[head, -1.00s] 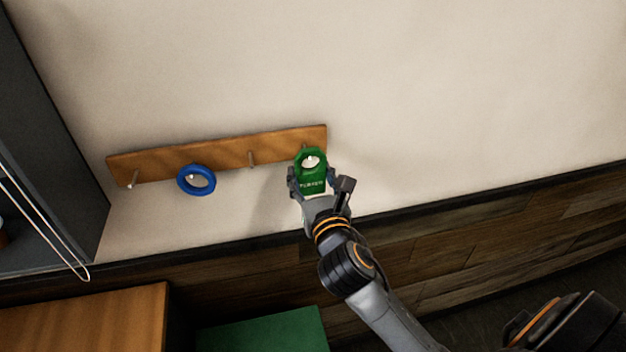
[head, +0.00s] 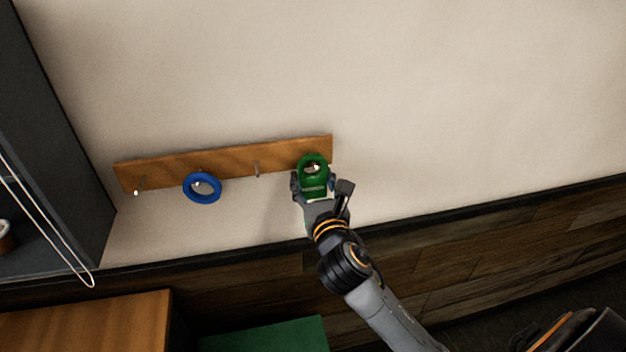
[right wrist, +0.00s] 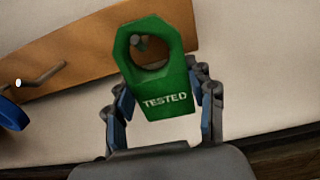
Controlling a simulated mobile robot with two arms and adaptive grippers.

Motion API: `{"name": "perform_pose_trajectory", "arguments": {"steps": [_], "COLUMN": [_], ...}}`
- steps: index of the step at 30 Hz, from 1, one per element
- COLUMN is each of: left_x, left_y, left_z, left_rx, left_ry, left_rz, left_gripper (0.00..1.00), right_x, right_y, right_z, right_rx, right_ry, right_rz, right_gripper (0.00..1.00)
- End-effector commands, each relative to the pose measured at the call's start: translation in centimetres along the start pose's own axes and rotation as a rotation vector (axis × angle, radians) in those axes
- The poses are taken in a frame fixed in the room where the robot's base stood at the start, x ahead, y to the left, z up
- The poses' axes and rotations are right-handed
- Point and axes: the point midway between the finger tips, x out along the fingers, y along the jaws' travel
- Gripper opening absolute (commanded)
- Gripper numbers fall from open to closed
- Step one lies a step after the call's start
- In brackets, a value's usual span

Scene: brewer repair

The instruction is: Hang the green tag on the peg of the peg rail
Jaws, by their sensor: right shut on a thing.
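The green tag (head: 314,184) has a large round hole and reads "TESTED" in the right wrist view (right wrist: 168,88). My right gripper (head: 315,186) is shut on its lower part and holds it in front of the right end of the wooden peg rail (head: 231,161). The end of a peg (right wrist: 138,42) shows inside the tag's hole, near its upper left edge in the right wrist view. I cannot tell how far the peg passes through. My left gripper is not in view.
A blue ring (head: 202,199) hangs on another peg of the rail. A bare peg (head: 257,169) stands between it and the tag, and another (head: 138,187) is at the left end. A dark cabinet (head: 55,150) is at the left. The wall right of the rail is clear.

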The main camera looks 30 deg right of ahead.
Motion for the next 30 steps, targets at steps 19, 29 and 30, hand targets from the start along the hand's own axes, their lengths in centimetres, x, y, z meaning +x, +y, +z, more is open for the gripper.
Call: {"name": "perform_pose_trajectory", "arguments": {"steps": [19, 29, 30], "left_x": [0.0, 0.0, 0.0], "left_y": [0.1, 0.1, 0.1], "left_z": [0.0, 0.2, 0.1], "left_rx": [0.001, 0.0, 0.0], "left_ry": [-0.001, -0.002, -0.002], "left_rz": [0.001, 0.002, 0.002], "left_gripper": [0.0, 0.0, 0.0], "right_x": [0.0, -1.7, -2.4], "right_y": [0.0, 0.0, 0.0], "right_z": [0.0, -0.1, -0.1], "right_rx": [0.0, -0.001, -0.002], "right_ry": [0.0, 0.002, 0.003], "right_rz": [0.0, 0.001, 0.001], "right_gripper": [0.81, 0.81, 0.81]}}
